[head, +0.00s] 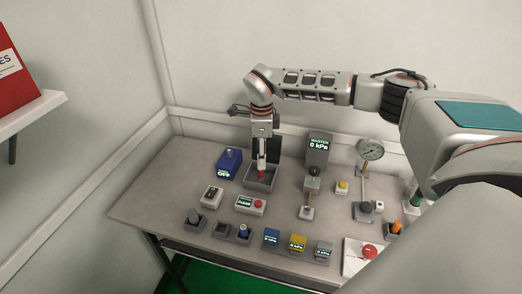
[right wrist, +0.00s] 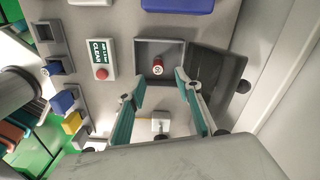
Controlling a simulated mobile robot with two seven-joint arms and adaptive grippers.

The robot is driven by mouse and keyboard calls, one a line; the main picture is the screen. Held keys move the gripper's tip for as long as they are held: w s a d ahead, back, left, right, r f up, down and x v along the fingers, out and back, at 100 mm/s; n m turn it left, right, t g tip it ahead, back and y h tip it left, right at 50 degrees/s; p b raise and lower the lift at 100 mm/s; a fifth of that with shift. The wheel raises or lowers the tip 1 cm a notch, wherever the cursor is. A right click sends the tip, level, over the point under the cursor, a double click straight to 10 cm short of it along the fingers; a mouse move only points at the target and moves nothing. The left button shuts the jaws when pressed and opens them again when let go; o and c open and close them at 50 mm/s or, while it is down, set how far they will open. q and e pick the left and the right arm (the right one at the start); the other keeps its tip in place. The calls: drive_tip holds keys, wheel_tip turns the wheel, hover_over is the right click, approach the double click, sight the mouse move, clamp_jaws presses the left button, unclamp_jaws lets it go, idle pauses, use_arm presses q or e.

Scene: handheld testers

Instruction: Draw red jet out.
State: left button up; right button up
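The red jet (head: 261,175) is a small red piece with a pale marked top. It stands in a grey box (head: 261,187) at the back of the bench; the right wrist view shows the jet (right wrist: 157,67) inside the box walls. The box's black lid (right wrist: 216,72) is swung open. My right gripper (head: 262,160) points down over the box. In the right wrist view its two teal-edged fingers (right wrist: 156,90) are apart, with the jet seen between and beyond the tips. Whether they touch it I cannot tell. My left gripper is not in view.
A blue box reading OFF (head: 229,163) stands left of the box, and a CLEAR unit with a red button (head: 251,205) is in front. A master kPa display (head: 318,148), a lever stand (head: 311,184) and a dial gauge (head: 370,149) are to the right. Several small testers line the front edge.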

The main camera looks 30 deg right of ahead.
sight(261, 171)
wheel_tip(261, 171, down, 7)
drive_tip(key=shift+s+a+f, duration=0.1)
drive_tip(key=shift+f, duration=0.05)
drive_tip(key=shift+c, duration=0.3)
clamp_jaws()
drive_tip(key=shift+o, duration=0.3)
unclamp_jaws()
